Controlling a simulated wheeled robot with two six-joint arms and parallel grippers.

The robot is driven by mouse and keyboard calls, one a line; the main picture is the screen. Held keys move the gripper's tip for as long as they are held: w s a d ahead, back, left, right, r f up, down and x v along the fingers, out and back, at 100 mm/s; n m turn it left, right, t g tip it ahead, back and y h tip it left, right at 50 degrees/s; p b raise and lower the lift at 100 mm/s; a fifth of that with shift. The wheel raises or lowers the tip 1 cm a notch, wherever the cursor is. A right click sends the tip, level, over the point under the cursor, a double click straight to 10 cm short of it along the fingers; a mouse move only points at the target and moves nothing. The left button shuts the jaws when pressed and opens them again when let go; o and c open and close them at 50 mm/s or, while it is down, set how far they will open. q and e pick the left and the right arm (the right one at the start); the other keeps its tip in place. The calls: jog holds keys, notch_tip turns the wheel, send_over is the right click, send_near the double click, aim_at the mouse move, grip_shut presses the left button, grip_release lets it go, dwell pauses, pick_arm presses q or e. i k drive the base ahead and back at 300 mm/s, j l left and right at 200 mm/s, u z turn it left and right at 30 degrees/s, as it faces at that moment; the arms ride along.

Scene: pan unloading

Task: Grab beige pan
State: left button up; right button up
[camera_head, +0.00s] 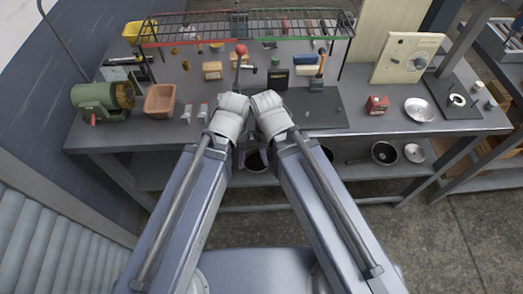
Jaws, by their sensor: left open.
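Both my arms come up from the bottom and reach toward the workbench's front edge. My left gripper (241,158) shows small and partly hidden below the wrists, open, in front of the lower shelf. A round dark-centred pan (256,161) is just to its right, partly covered by my right arm; I cannot tell whether they touch. Another dark pan (384,152) sits on the lower shelf at the right. No pan shows a clear beige colour from here. My right gripper is hidden behind its arm.
A round metal lid (414,153) lies on the lower shelf (350,172).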

aim_at(253, 161)
jog(key=k+j+z, duration=0.2)
jog(key=j+z, duration=0.2)
jog(key=k+j+z, duration=0.55)
jog(key=z, duration=0.2)
